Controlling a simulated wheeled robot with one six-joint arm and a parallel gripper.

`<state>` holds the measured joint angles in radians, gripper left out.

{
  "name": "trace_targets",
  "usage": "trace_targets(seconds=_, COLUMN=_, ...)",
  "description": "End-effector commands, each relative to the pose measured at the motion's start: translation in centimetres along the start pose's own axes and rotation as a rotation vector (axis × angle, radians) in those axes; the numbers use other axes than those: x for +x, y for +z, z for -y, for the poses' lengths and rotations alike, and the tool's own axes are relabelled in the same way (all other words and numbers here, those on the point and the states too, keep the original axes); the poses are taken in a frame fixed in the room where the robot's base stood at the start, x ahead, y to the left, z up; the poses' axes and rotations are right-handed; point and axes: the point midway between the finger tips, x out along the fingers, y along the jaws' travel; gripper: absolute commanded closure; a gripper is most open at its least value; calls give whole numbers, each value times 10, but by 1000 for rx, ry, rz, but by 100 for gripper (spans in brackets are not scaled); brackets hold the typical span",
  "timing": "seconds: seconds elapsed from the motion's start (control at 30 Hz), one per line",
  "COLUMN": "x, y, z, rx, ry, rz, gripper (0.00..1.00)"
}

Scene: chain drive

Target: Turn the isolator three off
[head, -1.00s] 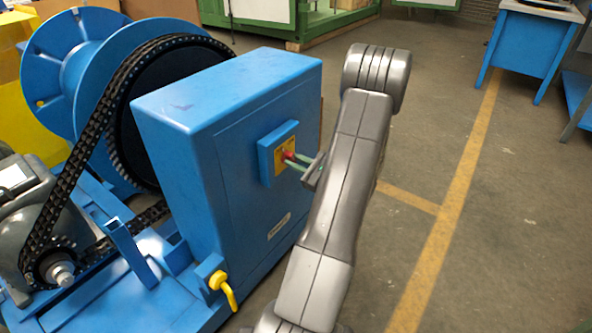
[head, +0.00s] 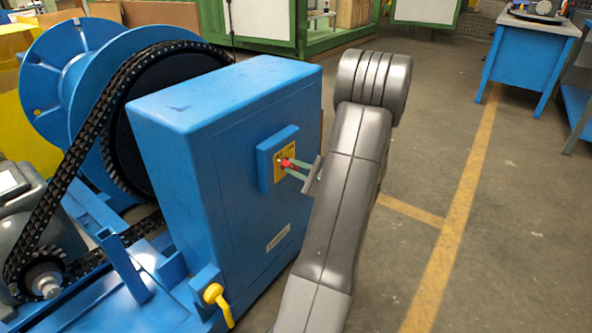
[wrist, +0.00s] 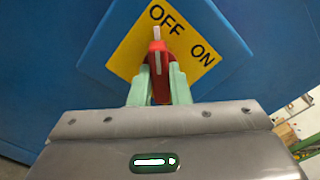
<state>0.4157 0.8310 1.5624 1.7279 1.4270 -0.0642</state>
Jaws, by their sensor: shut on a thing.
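The isolator is a red knob (wrist: 160,88) on a yellow plate (wrist: 128,58) marked OFF and ON. Its white pointer points straight up in the wrist view, beside the OFF mark and away from ON. In the head view the red knob (head: 286,163) sits on a blue box on the cabinet's right-hand face. My gripper (wrist: 159,80) is shut on the knob, with one green finger on each side. The head view also shows my gripper (head: 291,167) at the knob, reaching in from the right. The fingers hide the knob's sides.
The blue cabinet (head: 225,160) stands beside a chain drive (head: 75,165) and a blue drum (head: 48,75). A yellow handle (head: 216,299) sticks out at the cabinet's lower front. The floor to the right is clear up to a blue table (head: 530,50).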

Motion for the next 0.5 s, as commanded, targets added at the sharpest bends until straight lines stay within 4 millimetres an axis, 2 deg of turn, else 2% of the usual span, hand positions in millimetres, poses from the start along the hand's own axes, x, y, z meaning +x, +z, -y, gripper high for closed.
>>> trace_targets(seconds=0.23, x=0, y=0, z=-1, rx=-1, ry=2, rz=0, gripper=100)
trace_targets(seconds=0.27, x=0, y=0, z=-1, rx=-1, ry=2, rz=0, gripper=78)
trace_targets(seconds=0.33, x=0, y=0, z=0, rx=0, ry=1, rz=0, gripper=64)
trace_targets(seconds=0.5, x=0, y=0, z=0, rx=0, ry=1, rz=0, gripper=62)
